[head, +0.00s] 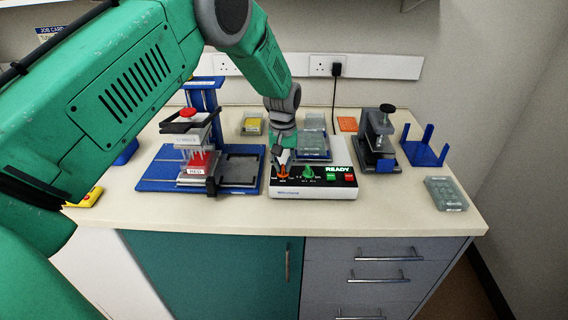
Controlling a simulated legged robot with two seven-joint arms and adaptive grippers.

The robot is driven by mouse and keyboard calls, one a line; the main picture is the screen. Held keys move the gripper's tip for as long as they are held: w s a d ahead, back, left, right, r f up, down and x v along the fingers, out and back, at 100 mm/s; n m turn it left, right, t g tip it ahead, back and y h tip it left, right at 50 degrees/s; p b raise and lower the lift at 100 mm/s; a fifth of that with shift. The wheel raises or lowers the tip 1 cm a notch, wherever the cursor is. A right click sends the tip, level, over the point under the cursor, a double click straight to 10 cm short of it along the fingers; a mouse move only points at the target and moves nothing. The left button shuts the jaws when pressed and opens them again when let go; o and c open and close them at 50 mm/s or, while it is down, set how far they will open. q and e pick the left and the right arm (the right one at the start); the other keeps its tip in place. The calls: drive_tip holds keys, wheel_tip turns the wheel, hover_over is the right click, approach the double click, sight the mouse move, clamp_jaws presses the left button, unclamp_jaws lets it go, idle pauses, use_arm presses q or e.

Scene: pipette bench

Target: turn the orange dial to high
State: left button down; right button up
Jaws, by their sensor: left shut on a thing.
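The control box (313,191) is white with a dark top panel and stands near the front edge of the bench. The orange dial (282,174) is at the left of its panel, and its pointer setting is too small to read. My left gripper (282,160) reaches down from above and is shut on the orange dial, hiding part of it. My right gripper is not in view.
A blue-based press (160,178) with a red block stands left of the box. Clear trays (314,146) lie behind it. A dark clamp device (376,140), a blue rack (425,152) and a clear plate (446,193) are at right.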

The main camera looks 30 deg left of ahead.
use_arm(q)
drive_tip(key=n, duration=0.6)
drive_tip(key=shift+s+d+f+n+p, duration=0.1)
drive_tip(key=shift+s+f+n+p, duration=0.15)
drive_tip(key=shift+s+n+p, duration=0.1)
drive_tip(key=shift+d+n, duration=0.1)
drive_tip(key=shift+n, duration=2.05)
drive_tip(key=c, duration=1.7)
unclamp_jaws()
drive_tip(key=shift+w, duration=0.25)
drive_tip(key=shift+r, duration=0.1)
